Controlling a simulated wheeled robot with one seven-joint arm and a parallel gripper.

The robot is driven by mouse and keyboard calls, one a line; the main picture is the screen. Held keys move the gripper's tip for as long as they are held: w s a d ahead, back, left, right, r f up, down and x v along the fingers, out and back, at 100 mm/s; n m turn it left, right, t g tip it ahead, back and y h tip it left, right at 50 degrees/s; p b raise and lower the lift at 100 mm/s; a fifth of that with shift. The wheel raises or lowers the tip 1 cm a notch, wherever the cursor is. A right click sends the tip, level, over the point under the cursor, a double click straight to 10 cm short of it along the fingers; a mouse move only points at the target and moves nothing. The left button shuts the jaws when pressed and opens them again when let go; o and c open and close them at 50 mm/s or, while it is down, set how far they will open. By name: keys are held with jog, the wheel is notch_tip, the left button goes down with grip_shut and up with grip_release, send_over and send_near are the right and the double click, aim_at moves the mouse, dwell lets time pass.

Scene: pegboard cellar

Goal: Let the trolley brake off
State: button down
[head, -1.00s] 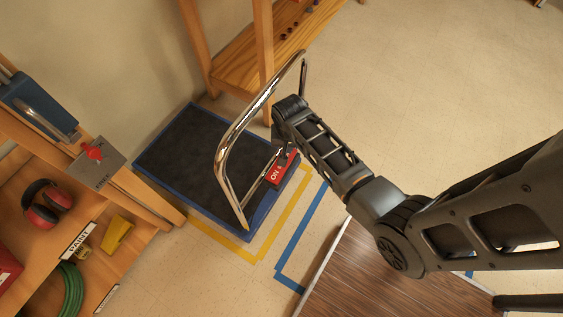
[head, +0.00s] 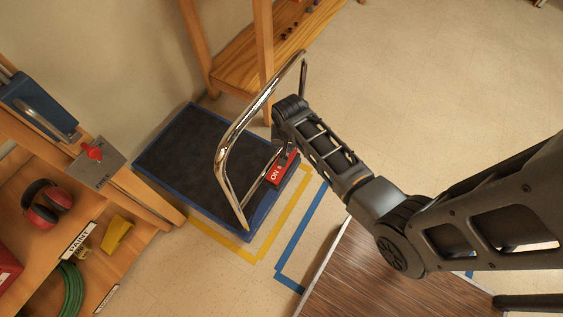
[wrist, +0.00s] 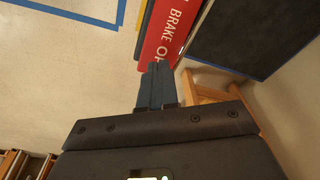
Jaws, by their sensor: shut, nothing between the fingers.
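The trolley has a black deck with a blue rim (head: 160,188) and a chrome push handle (head: 229,141). Its red brake pedal (head: 284,167) is at the trolley's near end, with white lettering of which "ON" shows in the head view. In the wrist view the red pedal (wrist: 173,32) reads "BRAKE O", with the rest cut off or hidden. My gripper (wrist: 158,70) is shut and empty, its fingertips at the pedal's lower edge in that view. I cannot tell whether they touch it. In the head view my arm hides most of the gripper.
Yellow tape (head: 284,229) and blue tape (head: 300,241) mark the floor around the trolley. A wooden shelf (head: 245,62) stands behind it. A wooden bench with red earmuffs (head: 43,207) is at left. Open floor (head: 440,80) lies at upper right.

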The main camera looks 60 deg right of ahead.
jog(key=shift+f+b, duration=0.7)
jog(key=shift+f, duration=0.4)
dwell(0.6)
notch_tip(320, 180, up, 7)
jog(key=p, duration=0.7)
jog(key=shift+r, duration=0.1)
dwell(0.6)
